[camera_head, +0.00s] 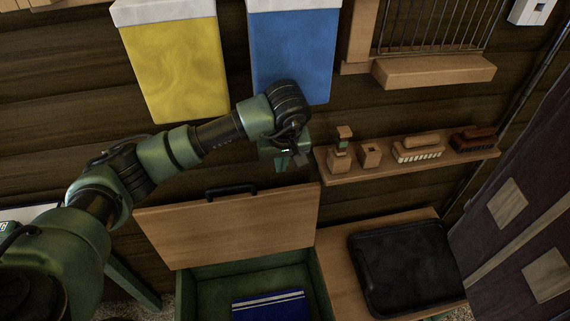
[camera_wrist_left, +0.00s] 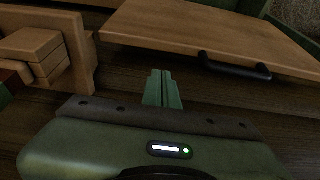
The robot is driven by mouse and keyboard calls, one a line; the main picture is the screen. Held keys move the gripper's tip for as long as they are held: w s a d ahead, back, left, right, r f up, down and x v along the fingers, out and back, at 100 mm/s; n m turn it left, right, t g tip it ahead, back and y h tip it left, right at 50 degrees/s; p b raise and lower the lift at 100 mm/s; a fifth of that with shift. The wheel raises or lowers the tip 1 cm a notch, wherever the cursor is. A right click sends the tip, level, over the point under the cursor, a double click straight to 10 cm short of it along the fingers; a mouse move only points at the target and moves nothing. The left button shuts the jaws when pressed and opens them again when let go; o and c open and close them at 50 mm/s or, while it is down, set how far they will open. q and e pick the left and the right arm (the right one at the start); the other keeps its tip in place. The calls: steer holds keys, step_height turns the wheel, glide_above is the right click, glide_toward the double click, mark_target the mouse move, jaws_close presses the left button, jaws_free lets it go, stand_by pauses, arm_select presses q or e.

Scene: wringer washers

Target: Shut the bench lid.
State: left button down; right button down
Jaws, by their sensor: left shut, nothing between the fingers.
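The bench lid (camera_head: 235,229) is a light wooden board standing raised and open at the back of the bench, with a black handle (camera_head: 231,191) on its top edge. The open green bench box (camera_head: 205,285) below it holds a blue, white-striped item (camera_head: 268,305). My left gripper (camera_head: 284,163) is shut and empty, above and right of the lid's top edge, apart from it. In the left wrist view the closed fingers (camera_wrist_left: 162,90) point toward the lid (camera_wrist_left: 210,32), and the handle (camera_wrist_left: 235,67) lies to their right. The right gripper is not in view.
A wooden shelf (camera_head: 410,162) with brushes and small wooden holders is on the wall close to the right of my left gripper. A black tray (camera_head: 405,268) lies on the bench top right of the box. Yellow (camera_head: 175,70) and blue (camera_head: 292,50) panels hang behind.

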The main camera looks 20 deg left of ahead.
arm_select(q)
steer(key=p+x, duration=0.1)
steer(key=x, duration=0.8)
steer(key=shift+f, duration=0.35)
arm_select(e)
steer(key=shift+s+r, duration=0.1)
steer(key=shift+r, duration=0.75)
